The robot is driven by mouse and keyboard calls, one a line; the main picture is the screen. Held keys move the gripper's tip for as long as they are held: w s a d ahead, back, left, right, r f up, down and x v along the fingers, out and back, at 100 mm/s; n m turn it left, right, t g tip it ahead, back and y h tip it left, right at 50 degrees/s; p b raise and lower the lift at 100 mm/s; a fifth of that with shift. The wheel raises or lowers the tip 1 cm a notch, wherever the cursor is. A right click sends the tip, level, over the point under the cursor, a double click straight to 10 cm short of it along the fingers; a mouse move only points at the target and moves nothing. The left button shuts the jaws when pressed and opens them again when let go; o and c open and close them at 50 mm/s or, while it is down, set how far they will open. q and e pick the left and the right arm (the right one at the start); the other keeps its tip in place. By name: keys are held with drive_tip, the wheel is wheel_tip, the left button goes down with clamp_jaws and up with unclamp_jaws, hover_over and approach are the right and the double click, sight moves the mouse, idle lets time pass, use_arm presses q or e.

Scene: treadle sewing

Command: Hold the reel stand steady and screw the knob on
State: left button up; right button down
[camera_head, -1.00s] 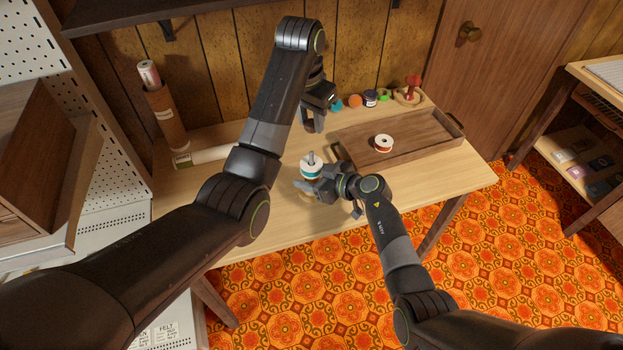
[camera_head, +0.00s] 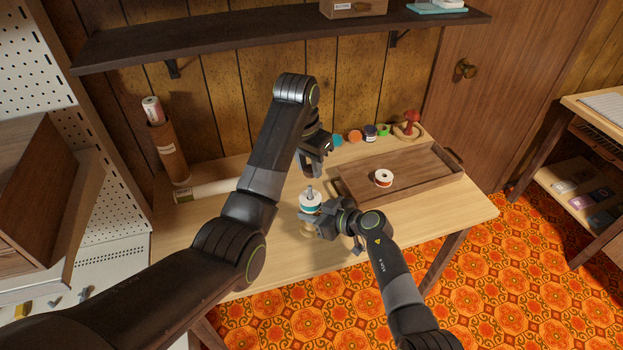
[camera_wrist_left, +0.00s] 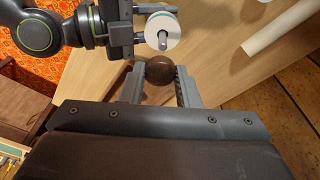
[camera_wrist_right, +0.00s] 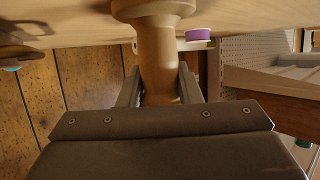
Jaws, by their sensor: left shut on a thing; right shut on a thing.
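The reel stand has a pale wooden post (camera_wrist_right: 158,50) and carries a white reel with a teal band (camera_head: 311,204). A grey metal spindle (camera_head: 310,190) sticks up through the reel, and its bare end (camera_wrist_left: 163,41) shows in the left wrist view. My right gripper (camera_wrist_right: 160,88) is shut around the wooden post, below the reel. My left gripper (camera_head: 313,170) is shut on a dark brown round knob (camera_wrist_left: 160,75), above the spindle and apart from it. The stand's foot is largely hidden by my right gripper in the head view.
A white roll (camera_head: 205,187) lies at the back left. A dark shelf (camera_head: 270,36) hangs above.

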sight(309, 187)
use_arm(q)
drive_tip(key=shift+w+a+f, duration=0.15)
drive_tip(key=shift+a+f, duration=0.05)
drive_tip(key=shift+f, duration=0.75)
drive_tip(key=shift+f, duration=0.1)
drive_tip(key=shift+d+f, duration=0.1)
drive_tip(key=shift+f, duration=0.65)
drive_tip(key=shift+f, duration=0.55)
